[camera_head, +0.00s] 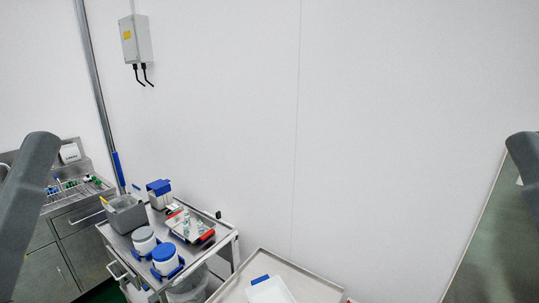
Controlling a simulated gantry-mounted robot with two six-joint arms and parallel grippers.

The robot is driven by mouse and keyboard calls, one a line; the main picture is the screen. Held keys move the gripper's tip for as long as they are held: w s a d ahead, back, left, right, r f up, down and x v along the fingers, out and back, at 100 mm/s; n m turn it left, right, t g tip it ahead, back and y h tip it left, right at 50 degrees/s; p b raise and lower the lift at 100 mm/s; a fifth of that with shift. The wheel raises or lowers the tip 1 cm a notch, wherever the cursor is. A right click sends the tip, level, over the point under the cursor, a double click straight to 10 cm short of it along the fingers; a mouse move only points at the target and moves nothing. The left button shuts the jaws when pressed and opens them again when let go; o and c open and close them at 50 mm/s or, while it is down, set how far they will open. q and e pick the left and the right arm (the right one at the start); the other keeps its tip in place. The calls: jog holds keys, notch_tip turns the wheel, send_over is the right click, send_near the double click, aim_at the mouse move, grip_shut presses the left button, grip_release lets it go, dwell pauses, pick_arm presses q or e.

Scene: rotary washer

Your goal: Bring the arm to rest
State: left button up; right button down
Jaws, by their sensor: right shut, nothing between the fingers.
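My left arm (28,205) shows as a dark grey link at the left edge, slanting down out of the picture. My right arm (525,165) shows as a dark grey link at the right edge, also running out of the picture. No fingertips of either gripper can be seen. Neither visible link touches anything that I can make out.
A metal cart (226,228) at the lower left carries a grey bin (126,214), white jars with grey and blue lids, and a small rack (190,227). A tray table (300,277) holds a white container (270,291). A steel counter (65,222) stands left. The wall's middle is bare.

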pick_arm(q)
notch_tip(320, 180, up, 24)
jog(key=p, duration=2)
pick_arm(e)
notch_tip(320, 180, up, 24)
